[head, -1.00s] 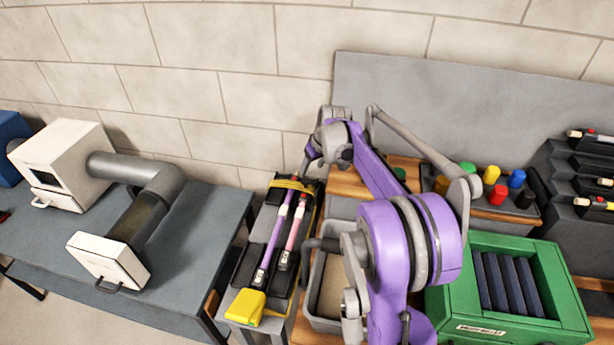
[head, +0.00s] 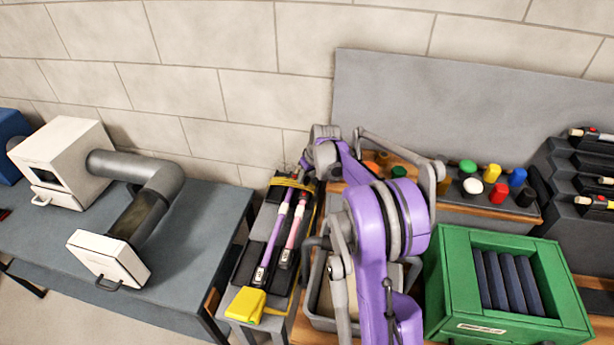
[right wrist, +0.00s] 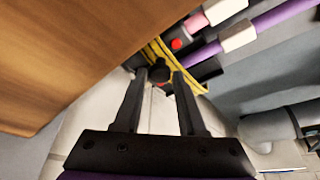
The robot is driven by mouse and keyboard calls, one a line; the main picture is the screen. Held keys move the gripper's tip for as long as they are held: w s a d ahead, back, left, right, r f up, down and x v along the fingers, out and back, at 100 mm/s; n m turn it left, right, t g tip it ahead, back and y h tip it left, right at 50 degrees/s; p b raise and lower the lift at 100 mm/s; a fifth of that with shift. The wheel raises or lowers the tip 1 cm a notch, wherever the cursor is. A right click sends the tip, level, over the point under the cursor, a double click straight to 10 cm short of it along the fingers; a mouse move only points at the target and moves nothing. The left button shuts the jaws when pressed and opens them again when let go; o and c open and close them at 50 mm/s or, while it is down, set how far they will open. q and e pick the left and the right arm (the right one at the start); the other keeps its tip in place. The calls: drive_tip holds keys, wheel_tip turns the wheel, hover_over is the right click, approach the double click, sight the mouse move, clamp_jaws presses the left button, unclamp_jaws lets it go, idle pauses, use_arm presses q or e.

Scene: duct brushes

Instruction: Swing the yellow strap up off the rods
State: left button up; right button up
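The yellow strap (head: 293,183) crosses the far end of the rods in the dark holder (head: 250,262). A purple rod (head: 273,243) and a pink rod (head: 296,229) lie side by side under it. In the right wrist view the strap (right wrist: 158,52) shows as yellow bands beyond the fingertips, beside a dark round knob (right wrist: 159,72). My right gripper (right wrist: 160,75) is open, its fingers apart on either side of the knob; I cannot tell whether they touch it. In the head view the right gripper (head: 306,162) is at the strap's far right end. My left gripper is out of view.
A yellow block (head: 246,304) sits at the holder's near end. A grey bin (head: 320,318) and a green crate (head: 455,315) stand to the right, and colored caps (head: 473,187) behind. A grey table (head: 205,215) with a pipe is left.

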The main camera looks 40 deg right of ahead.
clamp_jaws()
idle(1.1)
